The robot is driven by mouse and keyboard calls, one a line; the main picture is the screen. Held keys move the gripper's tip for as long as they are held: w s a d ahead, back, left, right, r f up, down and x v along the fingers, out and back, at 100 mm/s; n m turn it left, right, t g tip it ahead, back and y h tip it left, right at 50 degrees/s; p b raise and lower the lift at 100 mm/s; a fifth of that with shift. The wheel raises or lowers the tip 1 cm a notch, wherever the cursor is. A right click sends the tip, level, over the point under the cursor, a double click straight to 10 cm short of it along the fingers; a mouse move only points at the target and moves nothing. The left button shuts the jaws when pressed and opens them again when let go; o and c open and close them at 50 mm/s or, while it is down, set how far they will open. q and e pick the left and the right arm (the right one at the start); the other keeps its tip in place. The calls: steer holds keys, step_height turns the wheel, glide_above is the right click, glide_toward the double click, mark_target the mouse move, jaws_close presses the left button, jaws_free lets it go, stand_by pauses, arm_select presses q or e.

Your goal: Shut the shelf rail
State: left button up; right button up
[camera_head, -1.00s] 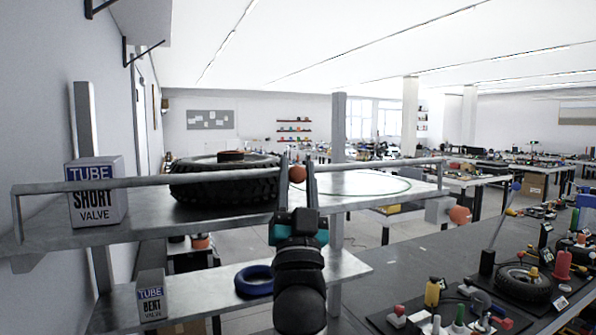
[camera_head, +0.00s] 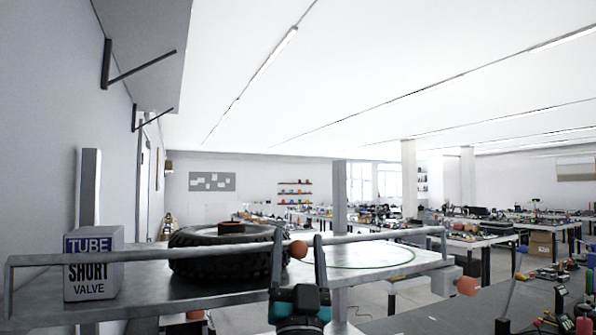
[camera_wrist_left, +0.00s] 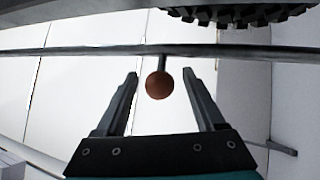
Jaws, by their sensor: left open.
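The shelf rail (camera_head: 180,251) is a grey metal bar across the front of the upper shelf, with an orange ball knob (camera_head: 298,249) near its middle. The rail also crosses the left wrist view (camera_wrist_left: 80,51), where the knob (camera_wrist_left: 159,85) hangs on a short stem. My left gripper (camera_head: 299,238) is open, its two fingers on either side of the knob. In the left wrist view the fingers (camera_wrist_left: 160,76) stand apart from the knob, with gaps on both sides. My right gripper is not in view.
On the shelf (camera_head: 150,293) stand a tube box (camera_head: 93,265) at left and a black tire (camera_head: 215,262) behind the rail. A dark workbench (camera_head: 540,300) with parts lies at right.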

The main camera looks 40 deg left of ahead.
arm_select(q)
step_height(320, 180, up, 20)
steer(key=p, duration=0.1)
stand_by(0.4)
steer(key=shift+f, duration=0.15)
stand_by(0.4)
